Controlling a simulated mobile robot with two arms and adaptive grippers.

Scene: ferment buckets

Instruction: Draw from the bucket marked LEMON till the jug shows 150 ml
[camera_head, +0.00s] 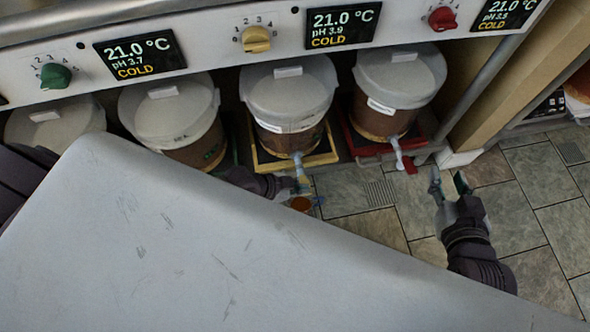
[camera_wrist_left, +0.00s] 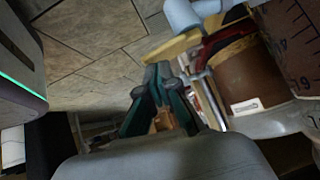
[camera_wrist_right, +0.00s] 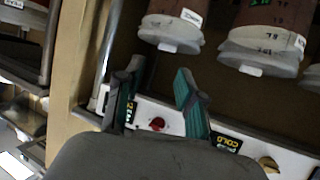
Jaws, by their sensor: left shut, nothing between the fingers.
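Several buckets with white lids stand in a row under the control panel in the head view. None of their name labels is legible, so I cannot tell which is LEMON. My left gripper (camera_head: 296,185) is shut and empty beside the pale tap (camera_head: 298,170) of the bucket on the yellow tray (camera_head: 262,129); I cannot tell whether it touches the tap. In the left wrist view its fingers (camera_wrist_left: 158,74) point toward the trays. Below the tap is a small orange-brown patch (camera_head: 301,204), perhaps the jug's contents; no level is legible. My right gripper (camera_head: 449,183) is open and empty over the floor.
A large pale grey surface (camera_head: 180,240) fills the foreground and hides part of my left arm. The bucket on the red tray (camera_head: 369,140) stands to the right, its tap (camera_head: 400,152) sticking out. Tiled floor (camera_head: 520,210) lies free at right.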

